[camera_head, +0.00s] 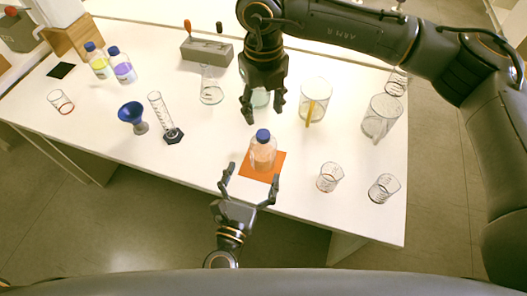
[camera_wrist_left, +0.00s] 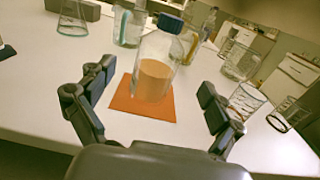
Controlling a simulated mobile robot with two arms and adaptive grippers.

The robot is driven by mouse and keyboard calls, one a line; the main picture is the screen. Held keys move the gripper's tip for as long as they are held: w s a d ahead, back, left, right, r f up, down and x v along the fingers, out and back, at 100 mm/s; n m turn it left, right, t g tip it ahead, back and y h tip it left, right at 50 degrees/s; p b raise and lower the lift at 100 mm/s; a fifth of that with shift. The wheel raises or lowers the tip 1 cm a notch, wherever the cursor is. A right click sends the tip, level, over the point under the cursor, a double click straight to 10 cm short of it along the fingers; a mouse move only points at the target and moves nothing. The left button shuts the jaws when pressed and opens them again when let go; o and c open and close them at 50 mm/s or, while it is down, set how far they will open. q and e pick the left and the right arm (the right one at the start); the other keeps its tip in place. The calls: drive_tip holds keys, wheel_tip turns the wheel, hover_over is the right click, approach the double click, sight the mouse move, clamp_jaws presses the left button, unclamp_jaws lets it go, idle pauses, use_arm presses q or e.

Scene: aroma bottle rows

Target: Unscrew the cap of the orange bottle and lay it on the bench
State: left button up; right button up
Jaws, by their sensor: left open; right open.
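The orange bottle (camera_head: 263,155) stands upright on an orange mat (camera_head: 279,163) near the front edge of the bench (camera_head: 205,135). It is clear, with orange liquid inside, and its blue cap (camera_head: 263,135) is on its neck. In the left wrist view the bottle (camera_wrist_left: 156,68) and cap (camera_wrist_left: 170,23) stand ahead, between the fingers but beyond them. My left gripper (camera_head: 250,183) is open in front of the bottle, apart from it. My right gripper (camera_head: 263,108) is open and empty, pointing down above and behind the cap, and appears not to touch it.
Glass beakers (camera_head: 330,176) and (camera_head: 383,188) stand right of the mat. Larger beakers (camera_head: 315,100) are behind. A flask (camera_head: 211,88), graduated cylinder (camera_head: 162,115) and blue funnel (camera_head: 132,115) stand left. Bare bench lies between the funnel and the mat.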

sight(263, 147)
use_arm(q)
drive_tip(key=x, duration=0.8)
drive_tip(key=shift+w+d, duration=0.1)
drive_tip(key=shift+w, duration=0.1)
